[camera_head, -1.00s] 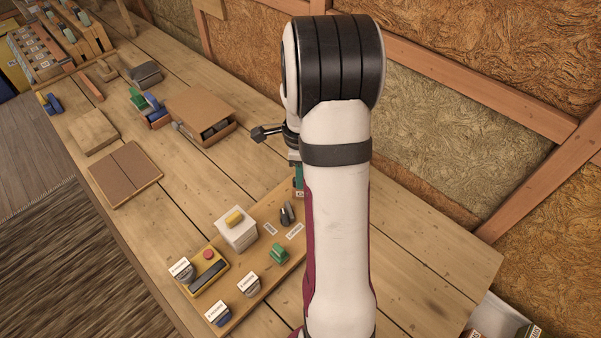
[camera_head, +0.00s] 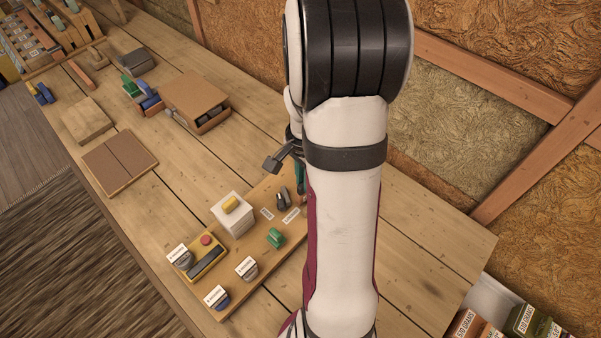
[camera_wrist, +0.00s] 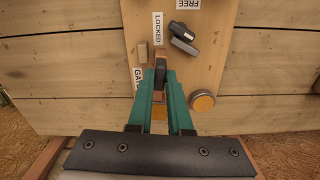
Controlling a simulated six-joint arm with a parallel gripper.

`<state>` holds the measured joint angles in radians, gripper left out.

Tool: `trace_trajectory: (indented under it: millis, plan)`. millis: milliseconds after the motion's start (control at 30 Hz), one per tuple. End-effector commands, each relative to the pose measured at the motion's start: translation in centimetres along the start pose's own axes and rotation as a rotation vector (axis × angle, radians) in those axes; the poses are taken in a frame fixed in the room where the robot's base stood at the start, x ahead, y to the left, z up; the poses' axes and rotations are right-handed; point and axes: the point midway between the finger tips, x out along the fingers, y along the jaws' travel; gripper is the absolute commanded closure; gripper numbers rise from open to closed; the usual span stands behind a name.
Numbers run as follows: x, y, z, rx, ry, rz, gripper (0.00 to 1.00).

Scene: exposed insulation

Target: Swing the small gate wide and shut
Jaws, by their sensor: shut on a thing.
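In the wrist view, the teal fingers of my gripper (camera_wrist: 160,76) are shut on a small dark upright piece, which looks like the small gate's handle. The GATE label (camera_wrist: 138,79) is just left of the fingertips and partly covered. A dark grey latch lever (camera_wrist: 185,34) lies on the wooden board (camera_wrist: 215,65) beyond the fingertips, between the LOCKED label (camera_wrist: 157,27) and the FREE label (camera_wrist: 188,3). In the head view, the latch (camera_head: 282,199) shows, but my arm hides most of the gripper and the gate. I cannot tell the gate's angle.
The board (camera_head: 262,268) also carries a white box with a yellow knob (camera_head: 231,213), a green knob (camera_head: 275,238) and a yellow switch box (camera_head: 207,258). A brown box (camera_head: 196,99) stands farther back. The left-middle tabletop is partly clear.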

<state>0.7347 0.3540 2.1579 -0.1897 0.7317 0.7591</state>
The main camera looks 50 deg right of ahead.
Motion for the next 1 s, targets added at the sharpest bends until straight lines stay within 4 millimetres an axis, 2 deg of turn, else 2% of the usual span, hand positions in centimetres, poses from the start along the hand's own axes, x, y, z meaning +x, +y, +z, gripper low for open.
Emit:
trace_trajectory:
  millis: [300,833,867,1000]
  plan:
    - [-0.08,0.74,-0.09,-0.106,0.001,-0.003,1.0]
    - [-0.07,0.95,-0.12,-0.129,0.002,-0.001,1.0]
    - [-0.07,0.95,-0.12,-0.129,0.002,-0.001,0.81]
    - [-0.05,0.95,-0.11,-0.128,0.001,-0.001,0.56]
